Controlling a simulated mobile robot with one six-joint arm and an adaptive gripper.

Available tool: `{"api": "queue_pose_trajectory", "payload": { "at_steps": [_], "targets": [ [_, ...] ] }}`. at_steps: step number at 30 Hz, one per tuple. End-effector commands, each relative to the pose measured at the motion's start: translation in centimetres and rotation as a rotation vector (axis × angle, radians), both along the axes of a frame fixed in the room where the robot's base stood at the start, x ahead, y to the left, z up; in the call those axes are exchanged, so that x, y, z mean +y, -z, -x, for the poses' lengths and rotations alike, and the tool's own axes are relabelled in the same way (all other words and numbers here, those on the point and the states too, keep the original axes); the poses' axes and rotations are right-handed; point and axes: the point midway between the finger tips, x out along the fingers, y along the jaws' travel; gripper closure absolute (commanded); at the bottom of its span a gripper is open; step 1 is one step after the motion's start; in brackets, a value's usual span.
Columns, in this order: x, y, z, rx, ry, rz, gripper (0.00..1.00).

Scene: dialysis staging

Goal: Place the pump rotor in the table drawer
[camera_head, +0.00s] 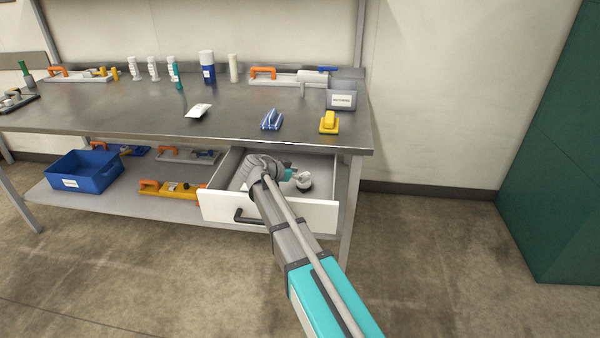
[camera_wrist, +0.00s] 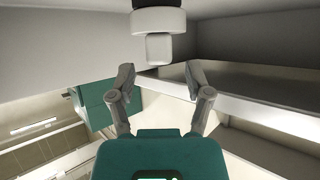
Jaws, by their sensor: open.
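The pump rotor appears to be the small white and dark round piece (camera_head: 304,184) inside the open table drawer (camera_head: 322,212). In the wrist view a stepped white knob with a black part (camera_wrist: 158,22) shows at the top edge, just beyond my fingertips. My gripper (camera_wrist: 160,78) is open, with the knob ahead of the gap and nothing clearly held between the fingers. In the head view my gripper (camera_head: 292,175) is inside the drawer area, close beside the piece, and my arm hides part of the drawer.
The steel tabletop (camera_head: 235,115) overhangs the drawer's rear. A blue clip-like item (camera_head: 271,120), a yellow block (camera_head: 329,122) and a grey labelled bin (camera_head: 341,97) stand on it. A blue crate (camera_head: 85,172) and a yellow tool (camera_head: 170,190) sit on the lower shelf.

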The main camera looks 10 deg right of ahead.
Motion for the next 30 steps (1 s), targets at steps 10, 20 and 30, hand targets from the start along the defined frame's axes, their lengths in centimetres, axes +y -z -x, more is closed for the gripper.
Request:
{"api": "queue_pose_trajectory", "payload": {
  "at_steps": [10,20,30],
  "targets": [
    [3.3,-2.2,1.7,0.0,-0.001,0.0,0.35],
    [3.9,-2.4,2.0,0.0,0.0,0.0,0.35],
    [3.9,-2.4,2.0,0.001,0.0,0.0,0.35]
  ]
}}
